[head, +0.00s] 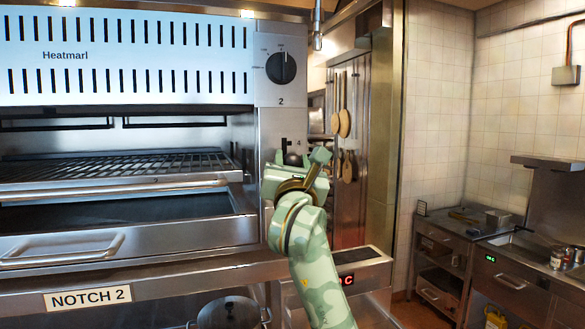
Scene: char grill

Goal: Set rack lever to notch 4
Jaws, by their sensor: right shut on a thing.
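The grill (125,58) is a steel char grill marked Heatmarl, with a wire rack (110,170) inside. The rack lever is at the grill's right front panel, below the dial; my green right gripper (297,160) covers most of it. A dark part (284,146) shows just above the gripper, and I cannot tell if it is lever or slot. My right gripper is shut on the lever, its grip mostly hidden by the wrist. A sign (88,298) below the grill reads NOTCH 2. My left gripper is out of view.
A black dial (281,67) with a 2 below it sits above the gripper. A drip tray with a handle (62,250) juts out under the rack. A pot (228,313) stands below. Counters (505,275) stand at the right, with open floor before them.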

